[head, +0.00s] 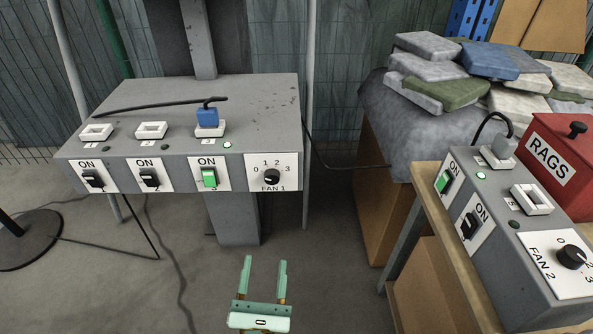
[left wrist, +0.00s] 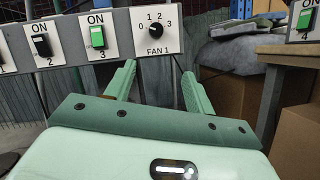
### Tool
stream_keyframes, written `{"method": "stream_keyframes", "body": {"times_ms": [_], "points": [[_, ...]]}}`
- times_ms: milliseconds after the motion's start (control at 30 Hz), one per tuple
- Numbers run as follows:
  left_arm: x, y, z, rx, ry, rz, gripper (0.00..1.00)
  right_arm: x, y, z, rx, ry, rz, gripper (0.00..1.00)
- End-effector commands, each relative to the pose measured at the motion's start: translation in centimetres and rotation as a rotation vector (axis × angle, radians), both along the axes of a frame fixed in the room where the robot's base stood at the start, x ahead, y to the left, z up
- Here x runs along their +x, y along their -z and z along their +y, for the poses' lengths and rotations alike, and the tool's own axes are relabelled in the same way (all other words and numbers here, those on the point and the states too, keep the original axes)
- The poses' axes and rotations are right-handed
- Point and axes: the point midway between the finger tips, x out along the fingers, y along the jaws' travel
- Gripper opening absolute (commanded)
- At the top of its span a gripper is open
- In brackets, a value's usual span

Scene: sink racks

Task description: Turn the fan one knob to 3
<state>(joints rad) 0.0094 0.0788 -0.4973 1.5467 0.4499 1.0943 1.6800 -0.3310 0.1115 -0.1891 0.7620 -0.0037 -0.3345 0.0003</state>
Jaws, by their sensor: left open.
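The FAN 1 knob (head: 271,177) is a round black knob on a white plate at the right end of the grey panel's front. Its plate is marked 0, 1, 2, 3 from left to right; the knob's exact setting is too small to tell. The knob also shows in the left wrist view (left wrist: 156,31), above the space between my fingers. My left gripper (head: 265,262) is open and empty, below and in front of the panel, apart from the knob. Its two green fingers also show in the left wrist view (left wrist: 158,70). My right gripper is not in view.
The grey panel (head: 250,95) also carries several switches; the green one (head: 209,177) is just left of the knob. A second box with a FAN 2 knob (head: 571,256) stands on a wooden bench at right, beside a red RAGS box (head: 560,150). The space before the panel looks clear.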

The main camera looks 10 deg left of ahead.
Motion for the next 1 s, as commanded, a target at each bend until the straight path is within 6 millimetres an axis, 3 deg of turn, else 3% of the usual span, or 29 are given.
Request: {"method": "stream_keyframes", "body": {"times_ms": [100,267,700,1000], "points": [[0.4,-1.0,0.4,-0.105,-0.003,-0.047,0.54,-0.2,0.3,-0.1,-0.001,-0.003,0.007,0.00],[2.4,-2.1,0.8,-0.115,-0.004,-0.055,0.54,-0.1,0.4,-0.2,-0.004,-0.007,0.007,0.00],[12.1,-5.8,2.7,-0.110,-0.004,-0.051,0.54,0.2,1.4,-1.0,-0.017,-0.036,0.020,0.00],[14.9,-7.0,3.3,-0.108,-0.001,-0.049,0.54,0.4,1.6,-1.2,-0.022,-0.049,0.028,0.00]]}}
